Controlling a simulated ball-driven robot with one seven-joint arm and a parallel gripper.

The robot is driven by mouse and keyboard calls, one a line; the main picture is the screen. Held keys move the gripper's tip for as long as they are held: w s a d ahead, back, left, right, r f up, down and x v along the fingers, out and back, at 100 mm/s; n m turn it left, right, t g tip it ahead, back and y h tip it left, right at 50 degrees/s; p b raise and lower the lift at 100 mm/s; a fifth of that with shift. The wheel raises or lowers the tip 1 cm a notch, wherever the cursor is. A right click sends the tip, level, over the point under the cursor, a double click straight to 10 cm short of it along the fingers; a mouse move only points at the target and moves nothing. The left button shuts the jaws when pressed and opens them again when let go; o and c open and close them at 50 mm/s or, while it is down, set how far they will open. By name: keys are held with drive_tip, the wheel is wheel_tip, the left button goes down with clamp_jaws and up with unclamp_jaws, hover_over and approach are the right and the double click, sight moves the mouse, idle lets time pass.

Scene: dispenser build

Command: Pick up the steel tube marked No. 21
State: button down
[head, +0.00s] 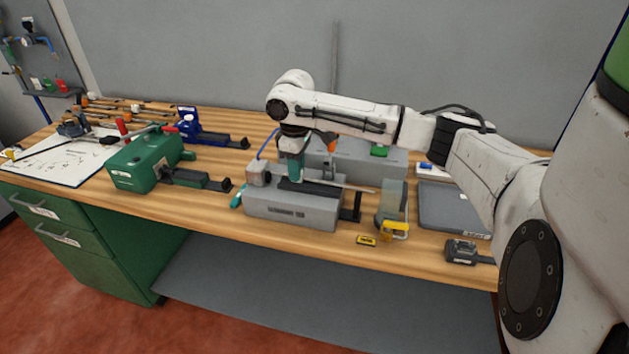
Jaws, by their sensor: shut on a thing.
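My gripper (296,176) reaches down over the grey machine block (292,209) in the middle of the bench. It is shut on a thin steel tube (347,187), which sticks out to the right just above the block. The tube lies nearly level. Its number is too small to read, and its left part is hidden by the gripper. I cannot tell whether the tube touches the block.
A green machine (135,163) and a blue vise (195,131) stand to the left. A clear-sided holder (392,205), a yellow tape measure (395,229) and a dark grey case (452,208) are to the right. The wooden bench (225,218) has free room along its front edge.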

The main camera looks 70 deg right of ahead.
drive_tip(key=shift+r+p, duration=2.55)
drive_tip(key=shift+r, duration=0.3)
